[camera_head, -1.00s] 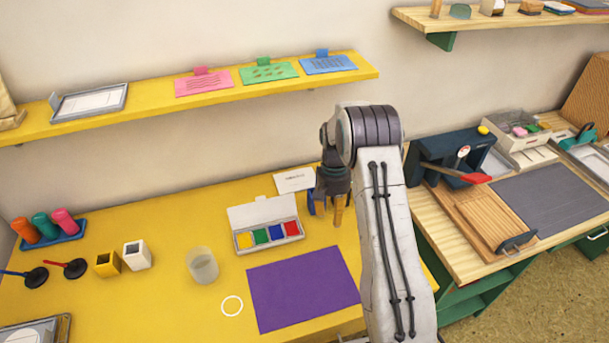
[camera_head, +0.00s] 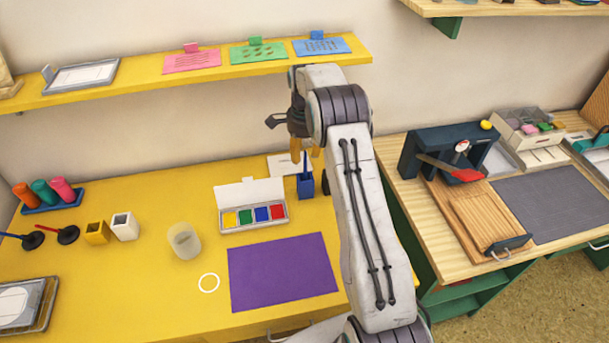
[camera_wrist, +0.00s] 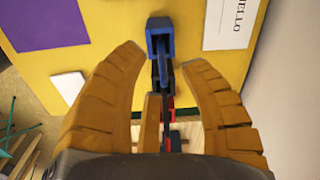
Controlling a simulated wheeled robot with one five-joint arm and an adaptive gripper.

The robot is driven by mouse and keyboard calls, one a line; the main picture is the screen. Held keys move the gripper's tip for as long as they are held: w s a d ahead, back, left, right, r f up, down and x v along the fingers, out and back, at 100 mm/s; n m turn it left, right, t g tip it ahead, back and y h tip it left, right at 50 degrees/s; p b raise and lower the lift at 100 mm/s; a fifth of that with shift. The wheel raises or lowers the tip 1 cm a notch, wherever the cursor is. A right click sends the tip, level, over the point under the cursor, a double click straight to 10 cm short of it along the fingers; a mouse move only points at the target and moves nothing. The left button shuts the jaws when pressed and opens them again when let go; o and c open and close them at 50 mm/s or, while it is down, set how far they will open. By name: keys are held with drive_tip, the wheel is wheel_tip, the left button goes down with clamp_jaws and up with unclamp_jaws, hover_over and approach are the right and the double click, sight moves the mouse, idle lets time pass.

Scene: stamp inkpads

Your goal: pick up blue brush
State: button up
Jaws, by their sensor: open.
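The blue brush shows in the head view as a thin blue handle (camera_head: 305,163) standing upright from a small blue cup (camera_head: 306,186) at the back right of the yellow table. My gripper (camera_head: 304,152) is open, with its orange fingers just above the cup, close to the handle's top. In the wrist view, the open fingers (camera_wrist: 165,82) spread on both sides of blue and dark parts (camera_wrist: 160,38) of what looks like the cup and brush. A dark shaft runs down between the fingers. I cannot tell whether they touch the handle.
A white card (camera_head: 283,165) lies beside the cup, and an open paint box (camera_head: 252,215) stands to its left. A purple sheet (camera_head: 282,271) lies in front. The yellow shelf (camera_head: 215,72) hangs behind. The wooden bench (camera_head: 460,250) is to the right.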

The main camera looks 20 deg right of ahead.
sight(306, 165)
drive_tip(key=shift+w+d+f+m+p, duration=0.1)
drive_tip(key=shift+f+m+p, duration=0.3)
drive_tip(key=shift+f, duration=0.6)
drive_tip(key=shift+s+d+f+m+p, duration=0.15)
drive_tip(key=shift+f+m+p, duration=0.2)
drive_tip(key=shift+f, duration=0.6)
drive_tip(key=shift+w+d+f+m+p, duration=0.15)
drive_tip(key=shift+f+m+p, duration=0.25)
drive_tip(key=shift+f, duration=1.35)
clamp_jaws()
